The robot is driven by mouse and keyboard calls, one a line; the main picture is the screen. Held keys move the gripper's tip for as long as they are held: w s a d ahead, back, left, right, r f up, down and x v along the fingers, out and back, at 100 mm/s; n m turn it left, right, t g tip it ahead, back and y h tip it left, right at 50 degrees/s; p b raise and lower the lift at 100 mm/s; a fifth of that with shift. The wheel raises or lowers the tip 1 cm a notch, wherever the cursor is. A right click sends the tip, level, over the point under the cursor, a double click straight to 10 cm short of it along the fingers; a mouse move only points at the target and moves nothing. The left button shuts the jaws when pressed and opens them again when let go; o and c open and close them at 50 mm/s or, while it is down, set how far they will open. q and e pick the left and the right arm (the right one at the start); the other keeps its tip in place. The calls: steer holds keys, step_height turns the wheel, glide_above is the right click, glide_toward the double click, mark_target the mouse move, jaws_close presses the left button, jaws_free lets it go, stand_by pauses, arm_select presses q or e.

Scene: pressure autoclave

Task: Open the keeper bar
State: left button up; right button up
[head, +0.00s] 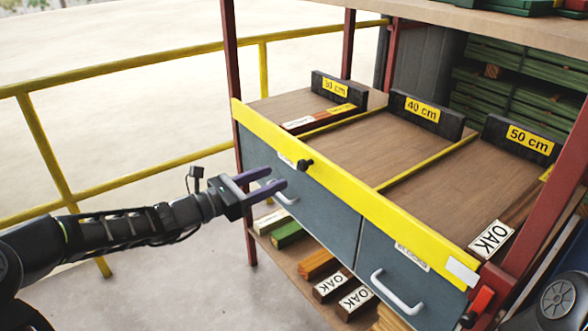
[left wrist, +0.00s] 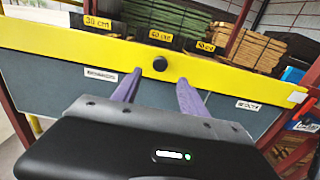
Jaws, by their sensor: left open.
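The keeper bar (head: 370,200) is a long yellow bar across the front edge of the shelf, between two dark red posts. A black knob (head: 305,165) sticks out from its face, left of the middle. The bar also spans the left wrist view (left wrist: 75,46), with the knob (left wrist: 160,63) near the centre. My left gripper (head: 277,178) has purple fingers. It is open and empty, in front of the bar and close to the knob. In the left wrist view the fingers (left wrist: 159,80) point toward the knob, one on each side and lower. My right gripper is not in view.
Grey drawers with white handles (head: 400,290) lie below the bar. Wood blocks sit on the lower shelf (head: 290,250). A red latch-like part (head: 482,300) is at the right post. A yellow railing (head: 150,175) stands left, with open floor around it.

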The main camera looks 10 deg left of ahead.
mark_target(300, 167)
arm_select(q)
steer(key=x, duration=0.7)
steer(key=shift+w+d+b, duration=0.2)
steer(key=shift+w+b, duration=0.1)
steer(key=shift+b, duration=0.1)
jaws_close()
stand_by(1.1)
